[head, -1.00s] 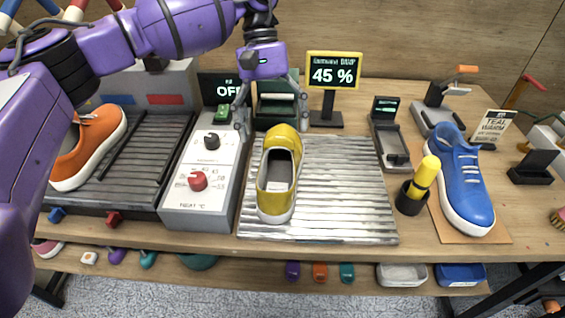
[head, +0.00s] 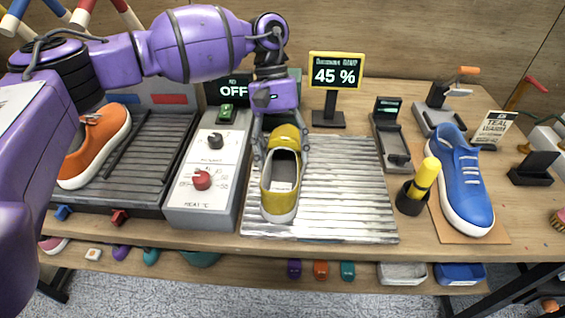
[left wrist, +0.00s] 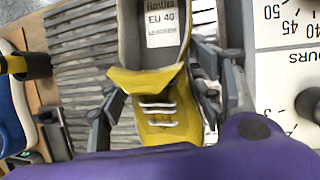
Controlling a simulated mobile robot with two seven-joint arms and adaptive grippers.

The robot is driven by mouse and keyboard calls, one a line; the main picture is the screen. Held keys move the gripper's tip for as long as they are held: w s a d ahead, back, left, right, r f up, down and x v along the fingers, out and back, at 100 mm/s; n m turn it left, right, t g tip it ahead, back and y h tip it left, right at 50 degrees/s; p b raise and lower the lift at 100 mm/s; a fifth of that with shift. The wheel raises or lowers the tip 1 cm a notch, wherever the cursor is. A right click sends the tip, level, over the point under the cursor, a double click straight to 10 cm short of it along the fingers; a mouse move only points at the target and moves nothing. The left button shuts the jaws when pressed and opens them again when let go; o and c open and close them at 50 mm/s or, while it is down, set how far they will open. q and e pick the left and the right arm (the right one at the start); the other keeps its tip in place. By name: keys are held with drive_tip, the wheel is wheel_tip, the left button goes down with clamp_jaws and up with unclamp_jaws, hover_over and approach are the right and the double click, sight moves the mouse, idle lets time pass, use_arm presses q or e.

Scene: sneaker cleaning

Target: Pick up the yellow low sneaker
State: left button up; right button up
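The yellow low sneaker (head: 281,203) lies on the ribbed metal plate (head: 345,190), its toe pointing to the back and its heel to the front. My left gripper (head: 281,154) is lowered over its front half, one finger on each side. In the left wrist view the sneaker (left wrist: 168,125) shows white laces and an insole label reading EU 40. There the left gripper's (left wrist: 158,105) fingers are spread beside the shoe. A small gap shows at the left finger; whether the right one touches is unclear. My right gripper is not in view.
A grey control box with dials (head: 208,165) stands close left of the plate. An orange sneaker (head: 95,150) is on a dark rack further left. A yellow-handled tool in a black cup (head: 418,190) and a blue sneaker (head: 460,180) are on the right. A 45 % sign (head: 337,72) stands behind.

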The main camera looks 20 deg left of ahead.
use_arm(q)
drive_tip(key=c, duration=0.6)
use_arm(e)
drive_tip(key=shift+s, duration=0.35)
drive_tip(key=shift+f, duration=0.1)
